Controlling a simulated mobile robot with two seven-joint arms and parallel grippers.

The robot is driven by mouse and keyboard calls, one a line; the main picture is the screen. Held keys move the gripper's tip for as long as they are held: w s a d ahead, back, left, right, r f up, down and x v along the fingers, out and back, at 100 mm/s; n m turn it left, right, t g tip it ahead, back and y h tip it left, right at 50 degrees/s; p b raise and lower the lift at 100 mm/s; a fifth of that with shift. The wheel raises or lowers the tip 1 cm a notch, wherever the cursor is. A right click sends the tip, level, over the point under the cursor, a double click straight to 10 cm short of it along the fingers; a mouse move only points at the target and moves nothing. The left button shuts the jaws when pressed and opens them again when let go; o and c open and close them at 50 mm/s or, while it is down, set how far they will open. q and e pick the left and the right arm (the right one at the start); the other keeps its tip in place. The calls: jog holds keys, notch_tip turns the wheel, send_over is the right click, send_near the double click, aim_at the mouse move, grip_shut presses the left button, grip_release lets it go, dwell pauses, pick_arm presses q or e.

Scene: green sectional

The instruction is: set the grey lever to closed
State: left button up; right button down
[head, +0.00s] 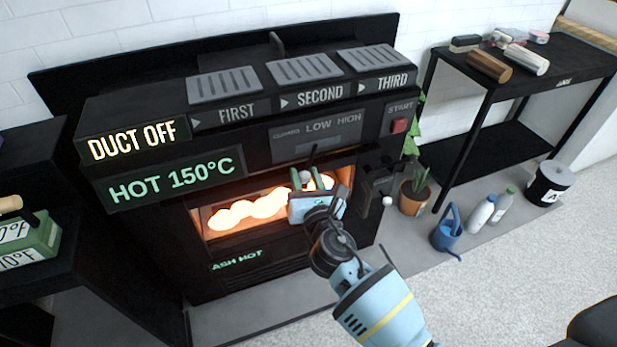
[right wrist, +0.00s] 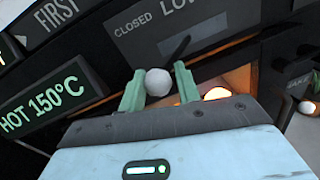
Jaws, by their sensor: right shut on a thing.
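The grey lever shows as a pale round knob (head: 305,176) on a dark stem, in front of a panel (head: 290,149) marked CLOSED, LOW and HIGH. In the head view the stem's top stands below the word LOW, to the right of CLOSED. My right gripper (head: 309,179) is shut on the knob, its green fingers on either side. In the right wrist view the knob (right wrist: 158,82) sits between the fingertips, with the stem (right wrist: 175,47) behind it. My left gripper is not in view.
A glowing opening (head: 245,213) lies just behind and below the gripper. A second pale knob (head: 387,201) is to the right, and a red START button (head: 399,125) above it. A potted cactus (head: 415,196) and blue watering can (head: 447,232) stand right of the stove.

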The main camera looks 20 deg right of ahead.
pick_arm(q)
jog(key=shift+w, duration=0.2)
pick_arm(e)
jog(key=shift+a+r, duration=0.25)
jog(key=shift+a, duration=0.1)
jog(key=c, duration=1.5)
grip_release()
jog(key=o, duration=0.4)
jog(key=shift+w+a+f, duration=0.1)
jog(key=shift+w, duration=0.15)
jog(key=shift+c, duration=0.2)
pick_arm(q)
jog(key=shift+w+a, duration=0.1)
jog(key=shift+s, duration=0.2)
pick_arm(e)
jog(key=shift+s+f, duration=0.1)
jog(key=shift+s, duration=0.45)
jog(key=s+p, duration=0.1)
jog(key=s, duration=0.5)
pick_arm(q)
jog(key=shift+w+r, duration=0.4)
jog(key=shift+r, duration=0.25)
pick_arm(e)
jog(key=shift+s, duration=0.4)
